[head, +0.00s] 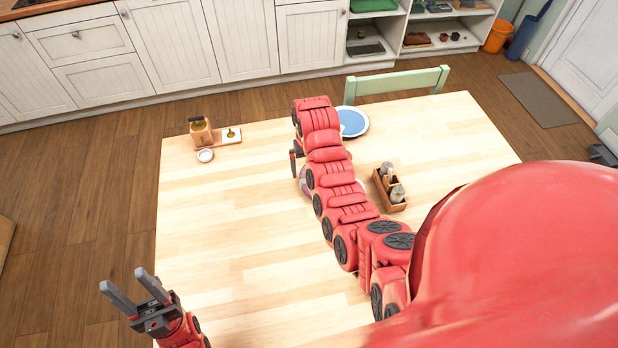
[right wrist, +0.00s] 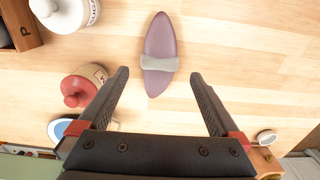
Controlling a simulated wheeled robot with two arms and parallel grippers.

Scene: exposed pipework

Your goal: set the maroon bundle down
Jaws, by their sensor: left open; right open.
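The maroon bundle (right wrist: 159,30) is a spindle shape with a grey band around its middle. In the right wrist view it appears to lie on the pale wooden table (head: 230,250). My right gripper (right wrist: 159,73) is open, its two fingers spread apart on either side of the bundle's near end, with a gap to each. I cannot tell how high the fingers are above the table. In the head view my right arm hides most of that spot. My left gripper (head: 122,279) is open and empty by the table's near left corner.
A wooden caddy (head: 391,205) with shakers stands right of my right arm. A blue plate (head: 354,122) lies behind it, near a green chair (head: 395,84). A brown container (head: 200,131) and small white bowl (head: 205,155) are at the back left. The table's left part is clear.

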